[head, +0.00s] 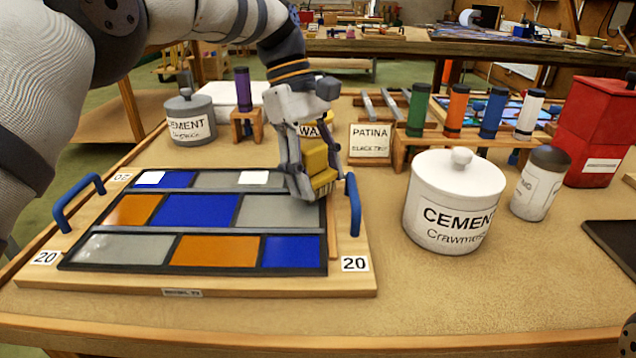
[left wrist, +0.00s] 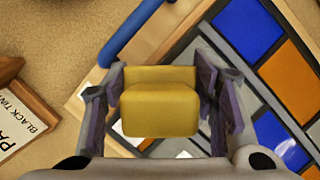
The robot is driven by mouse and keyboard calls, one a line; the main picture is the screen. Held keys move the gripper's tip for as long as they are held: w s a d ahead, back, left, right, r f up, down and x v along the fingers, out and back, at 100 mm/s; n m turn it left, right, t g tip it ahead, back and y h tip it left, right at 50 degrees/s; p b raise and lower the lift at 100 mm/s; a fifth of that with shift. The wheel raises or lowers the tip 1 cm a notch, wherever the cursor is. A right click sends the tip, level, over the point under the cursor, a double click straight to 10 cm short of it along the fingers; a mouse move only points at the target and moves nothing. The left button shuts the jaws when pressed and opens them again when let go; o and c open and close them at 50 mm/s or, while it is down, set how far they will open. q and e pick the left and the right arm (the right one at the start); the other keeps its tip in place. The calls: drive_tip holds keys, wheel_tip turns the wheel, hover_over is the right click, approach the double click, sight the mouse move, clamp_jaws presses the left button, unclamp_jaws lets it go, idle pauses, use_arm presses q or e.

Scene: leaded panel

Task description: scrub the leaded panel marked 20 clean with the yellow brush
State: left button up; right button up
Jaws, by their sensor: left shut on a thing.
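The leaded panel marked 20 (head: 195,209) lies flat on a wooden board with blue handles, on the table at the left. It has blue, orange and grey-white panes between dark lead lines. Two bright white patches (head: 253,178) show along its far row. My left gripper (head: 315,178) is shut on the yellow brush (head: 317,164) at the panel's far right corner. In the left wrist view the brush (left wrist: 160,100) sits between both fingers, with the panel (left wrist: 250,28) beneath and to the right. I cannot tell whether the bristles touch the glass. My right gripper is not in view.
A white cement jar (head: 455,200) stands right of the board, with a smaller grey-lidded jar (head: 540,183) and a red container (head: 602,130) beyond. A patina box (head: 370,142) and a rack of coloured tubes (head: 458,110) stand behind. A grey cement pot (head: 190,118) stands at the back left.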

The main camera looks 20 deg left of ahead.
sight(320, 146)
use_arm(q)
drive_tip(key=shift+f, duration=0.75)
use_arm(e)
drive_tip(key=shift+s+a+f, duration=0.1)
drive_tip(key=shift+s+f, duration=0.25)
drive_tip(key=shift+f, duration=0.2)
use_arm(q)
drive_tip(key=shift+w, duration=0.1)
drive_tip(key=r, duration=0.2)
drive_tip(key=r+p, duration=0.1)
drive_tip(key=r, duration=0.2)
drive_tip(key=shift+w+d+r, duration=0.1)
drive_tip(key=shift+w+r, duration=0.05)
drive_tip(key=shift+w, duration=0.05)
drive_tip(key=shift+r, duration=0.6)
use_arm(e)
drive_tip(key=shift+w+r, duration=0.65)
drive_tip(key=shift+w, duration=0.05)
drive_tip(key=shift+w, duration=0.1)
